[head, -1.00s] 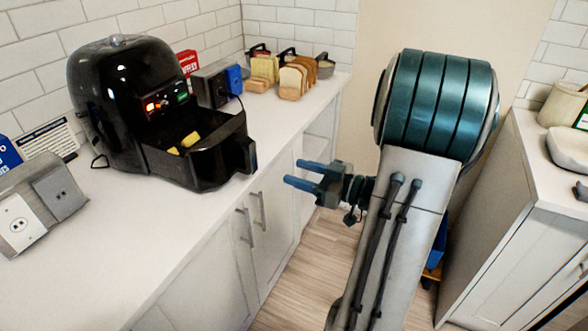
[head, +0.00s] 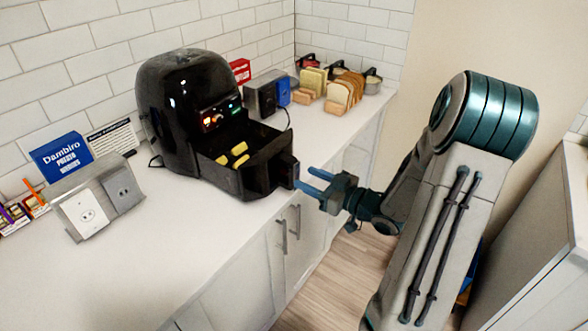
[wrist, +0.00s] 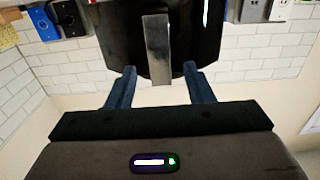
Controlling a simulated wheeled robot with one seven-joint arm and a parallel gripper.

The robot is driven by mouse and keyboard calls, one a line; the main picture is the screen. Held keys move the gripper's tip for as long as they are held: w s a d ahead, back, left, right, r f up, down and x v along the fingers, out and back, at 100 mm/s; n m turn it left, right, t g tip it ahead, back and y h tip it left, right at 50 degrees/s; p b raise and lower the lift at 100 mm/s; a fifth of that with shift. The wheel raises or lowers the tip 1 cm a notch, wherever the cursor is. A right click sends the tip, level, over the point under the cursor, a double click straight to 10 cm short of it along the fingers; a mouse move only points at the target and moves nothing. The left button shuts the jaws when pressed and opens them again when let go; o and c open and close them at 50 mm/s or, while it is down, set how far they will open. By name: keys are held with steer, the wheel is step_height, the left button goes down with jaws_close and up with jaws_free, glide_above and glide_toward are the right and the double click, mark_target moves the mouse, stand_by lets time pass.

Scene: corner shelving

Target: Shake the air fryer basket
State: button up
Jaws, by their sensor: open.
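The black air fryer (head: 183,105) stands on the counter against the tiled wall. Its basket (head: 262,184) is pulled out at the front, with several yellow pieces of food (head: 239,160) inside. My gripper (head: 304,178) is open and empty, with its blue fingers pointing at the basket's handle (head: 287,172). In the head view the fingertips are close to the handle; contact cannot be told. In the wrist view a grey handle strip (wrist: 158,48) lies between the lines of my two fingers (wrist: 160,82), in front of the dark basket.
A double wall-socket box (head: 98,206) and a blue box (head: 62,158) are left of the fryer. Another socket box (head: 265,95) and bread slices in a rack (head: 343,92) are to its right. The front counter top (head: 150,265) is clear. Cabinet handles (head: 282,232) project below the counter edge.

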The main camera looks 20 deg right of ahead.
mark_target(296, 173)
steer(key=shift+p+x, duration=0.3)
steer(key=shift+x, duration=2.4)
